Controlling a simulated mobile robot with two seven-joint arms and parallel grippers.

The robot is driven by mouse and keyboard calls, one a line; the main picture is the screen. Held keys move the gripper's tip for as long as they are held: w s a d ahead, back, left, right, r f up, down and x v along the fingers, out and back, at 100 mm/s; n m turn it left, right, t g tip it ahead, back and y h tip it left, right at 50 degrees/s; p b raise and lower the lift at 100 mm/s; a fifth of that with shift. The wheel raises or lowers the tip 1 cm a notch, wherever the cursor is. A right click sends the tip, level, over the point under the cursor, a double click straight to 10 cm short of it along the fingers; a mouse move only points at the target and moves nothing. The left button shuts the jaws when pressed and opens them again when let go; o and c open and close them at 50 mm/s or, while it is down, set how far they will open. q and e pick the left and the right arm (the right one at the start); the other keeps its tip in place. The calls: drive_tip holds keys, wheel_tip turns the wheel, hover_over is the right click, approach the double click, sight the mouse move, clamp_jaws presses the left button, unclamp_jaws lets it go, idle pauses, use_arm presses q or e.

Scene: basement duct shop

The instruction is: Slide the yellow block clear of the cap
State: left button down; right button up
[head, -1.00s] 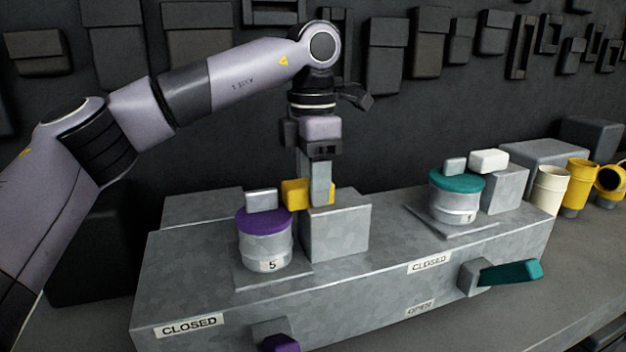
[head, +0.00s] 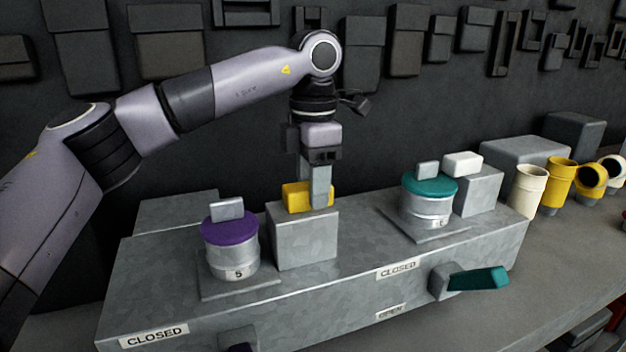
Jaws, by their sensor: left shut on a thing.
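The yellow block (head: 295,196) rests on top of a grey metal box (head: 303,240). My left gripper (head: 319,190) points down from above and is shut on the block, its finger covering part of the block's near side. The purple cap (head: 231,229), with a grey tab (head: 227,209) on top, sits on a round metal stub marked 5 to the left. A visible gap separates the block from the cap and its tab. My right gripper is out of view.
A teal cap (head: 430,187) on a second stub stands to the right, beside a white block (head: 463,164) on another grey box. A teal lever (head: 478,279) sticks out from the duct's front. Cream and yellow pipe pieces (head: 560,183) stand at far right.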

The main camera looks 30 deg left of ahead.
use_arm(q)
drive_tip(key=shift+w+d+r, duration=0.1)
drive_tip(key=c, duration=0.6)
unclamp_jaws()
drive_tip(key=shift+w+d, duration=0.1)
wheel_tip(320, 180, up, 7)
drive_tip(key=shift+r, duration=0.1)
